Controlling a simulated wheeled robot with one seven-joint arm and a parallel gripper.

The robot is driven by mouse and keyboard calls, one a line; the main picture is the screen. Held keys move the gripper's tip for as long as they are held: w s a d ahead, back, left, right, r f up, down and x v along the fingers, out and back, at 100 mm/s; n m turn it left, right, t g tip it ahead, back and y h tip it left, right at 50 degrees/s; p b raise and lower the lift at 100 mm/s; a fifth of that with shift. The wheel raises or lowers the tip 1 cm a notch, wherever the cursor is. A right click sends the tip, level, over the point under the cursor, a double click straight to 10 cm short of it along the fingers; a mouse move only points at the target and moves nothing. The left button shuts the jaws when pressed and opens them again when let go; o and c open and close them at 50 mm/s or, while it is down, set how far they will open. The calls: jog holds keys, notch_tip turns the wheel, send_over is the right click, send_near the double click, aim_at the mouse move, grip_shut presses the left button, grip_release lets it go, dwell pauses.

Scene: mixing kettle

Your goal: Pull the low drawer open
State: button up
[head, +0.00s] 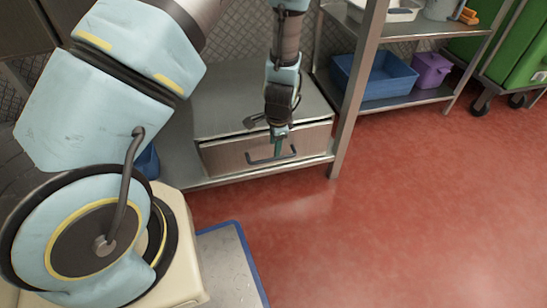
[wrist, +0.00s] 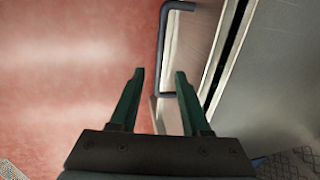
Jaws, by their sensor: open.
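The low drawer (head: 225,156) has a plain metal front in a steel box on the bottom shelf; its front also shows in the wrist view (wrist: 196,40). A dark gap runs between the front and the box. Its handle (head: 258,161) is a dark bar. In the wrist view the handle (wrist: 161,45) runs up the picture, its near end between my fingertips in the picture. My gripper (head: 278,149) points down at the handle, and its two green fingers (wrist: 160,72) are apart. I cannot tell whether they touch the handle.
A steel shelf post (head: 352,95) stands just right of the drawer. A blue bin (head: 385,80) and a purple bin (head: 431,70) sit on the low shelf beyond it. The red floor (head: 400,215) in front is clear. Green wheeled bins (head: 520,50) stand at the far right.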

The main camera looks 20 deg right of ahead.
aim_at(274, 158)
jog(key=f, duration=0.3)
jog(key=w+f+b, duration=0.1)
jog(key=f, duration=0.2)
jog(key=shift+w+f+b, duration=0.1)
jog(key=shift+f+b, duration=0.05)
jog(key=shift+b, duration=0.15)
grip_shut()
dwell(1.1)
